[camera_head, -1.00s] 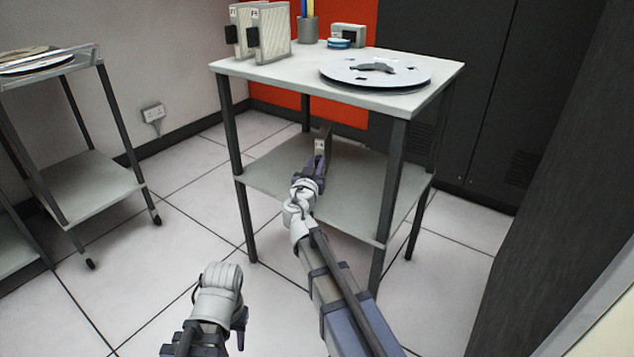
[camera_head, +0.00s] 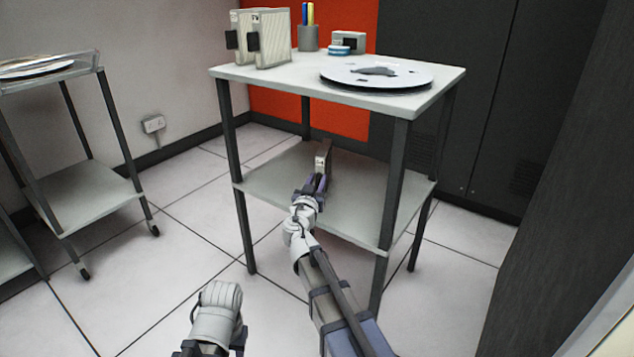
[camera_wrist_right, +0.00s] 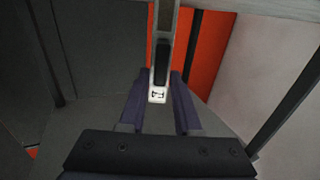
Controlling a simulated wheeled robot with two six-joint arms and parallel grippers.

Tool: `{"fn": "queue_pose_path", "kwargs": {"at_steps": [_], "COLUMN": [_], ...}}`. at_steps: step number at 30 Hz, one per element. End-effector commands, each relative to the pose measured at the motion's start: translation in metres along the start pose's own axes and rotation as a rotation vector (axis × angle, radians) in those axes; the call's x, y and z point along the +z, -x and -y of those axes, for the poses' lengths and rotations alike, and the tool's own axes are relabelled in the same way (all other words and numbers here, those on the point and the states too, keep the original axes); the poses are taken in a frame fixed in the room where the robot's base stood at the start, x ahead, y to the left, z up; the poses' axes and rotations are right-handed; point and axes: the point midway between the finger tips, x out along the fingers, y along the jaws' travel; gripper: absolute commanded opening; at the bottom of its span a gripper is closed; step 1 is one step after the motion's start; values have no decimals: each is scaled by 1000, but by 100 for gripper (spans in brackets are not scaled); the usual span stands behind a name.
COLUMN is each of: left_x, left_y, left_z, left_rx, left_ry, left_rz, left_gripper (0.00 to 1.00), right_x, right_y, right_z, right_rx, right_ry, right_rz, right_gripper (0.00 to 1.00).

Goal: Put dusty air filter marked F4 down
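The air filter (camera_head: 323,156), a narrow pale slab with a dark grip and small white label, stands upright on the lower shelf (camera_head: 350,205) of the grey table. In the right wrist view the filter (camera_wrist_right: 158,97) shows edge-on; its label is too small to read surely. My right gripper (camera_head: 315,182) reaches over the shelf's front edge. Its fingers, also in the right wrist view (camera_wrist_right: 160,90), are spread on either side of the filter's near end, with slight gaps. My left gripper is at the bottom edge of the head view, its fingers not clearly visible.
The tabletop (camera_head: 290,82) holds two pale filters (camera_head: 272,38) with dark grips, a pen cup (camera_head: 308,38), a small grey device (camera_head: 349,40) and a large reel (camera_head: 376,76). Table legs flank my right arm. A trolley (camera_head: 90,190) stands left. The lower shelf is otherwise bare.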

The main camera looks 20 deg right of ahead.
Motion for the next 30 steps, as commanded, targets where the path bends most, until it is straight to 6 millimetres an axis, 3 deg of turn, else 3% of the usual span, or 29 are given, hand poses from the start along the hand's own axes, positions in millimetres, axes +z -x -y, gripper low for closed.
{"fn": "queue_pose_path", "kwargs": {"at_steps": [4, 14, 30], "left_x": [0, 0, 0], "left_y": [0, 4, 2], "left_z": [0, 0, 0], "left_rx": [0, 0, 0], "left_ry": [0, 0, 0], "left_rz": [0, 0, 0], "left_gripper": [41, 41, 41], "right_x": [0, -4, -2], "right_y": [0, 2, 102], "right_z": [0, 0, -1], "right_rx": [0, -1, -2], "right_ry": [0, 0, 0], "right_rz": [0, 0, 0], "right_gripper": [49, 49, 49]}}
